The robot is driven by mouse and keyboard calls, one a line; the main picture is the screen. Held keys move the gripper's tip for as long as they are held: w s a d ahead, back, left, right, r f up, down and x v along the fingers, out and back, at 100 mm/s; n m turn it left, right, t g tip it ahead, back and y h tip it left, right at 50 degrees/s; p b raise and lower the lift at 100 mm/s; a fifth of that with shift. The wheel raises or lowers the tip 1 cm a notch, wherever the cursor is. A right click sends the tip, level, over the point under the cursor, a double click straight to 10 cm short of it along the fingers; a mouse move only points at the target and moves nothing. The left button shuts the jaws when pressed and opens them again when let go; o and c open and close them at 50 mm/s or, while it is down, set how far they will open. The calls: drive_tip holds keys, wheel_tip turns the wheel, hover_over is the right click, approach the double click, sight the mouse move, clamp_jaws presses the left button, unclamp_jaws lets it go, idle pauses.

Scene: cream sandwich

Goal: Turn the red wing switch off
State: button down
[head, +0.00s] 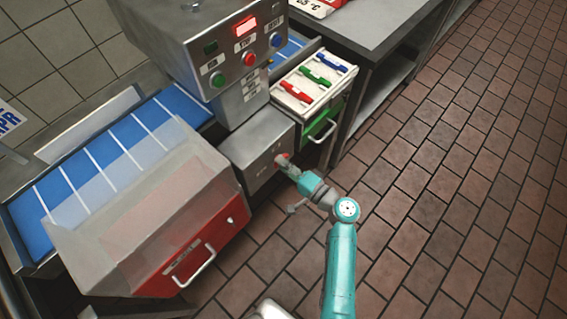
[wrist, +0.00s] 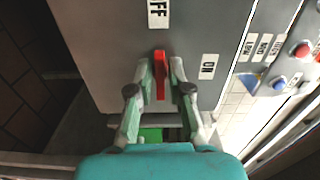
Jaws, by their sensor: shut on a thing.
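The red wing switch (wrist: 160,76) is on the grey front of a metal box (head: 262,150). In the wrist view its long wing stands upright in the picture, in line with the OFF label (wrist: 158,13) above it. The ON label (wrist: 208,67) is to its right. My gripper (wrist: 161,66) is shut on the wing, one finger on each side. In the head view my gripper (head: 286,165) reaches the box front from the lower right, and only a bit of red shows at the switch (head: 281,158).
A control panel (head: 233,65) with green, red and blue buttons stands above the box. A white rack (head: 314,82) with coloured handles is behind it. A red drawer (head: 195,250) with a pull handle and a blue conveyor (head: 110,150) are at left. Open tiled floor (head: 450,180) lies right.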

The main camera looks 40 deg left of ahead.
idle(0.3)
drive_tip(key=c, duration=1.2)
unclamp_jaws()
drive_tip(key=shift+c, duration=0.2)
drive_tip(key=shift+d, duration=0.1)
drive_tip(key=s+d, duration=0.1)
drive_tip(key=d, duration=1.1)
drive_tip(key=shift+f, duration=0.1)
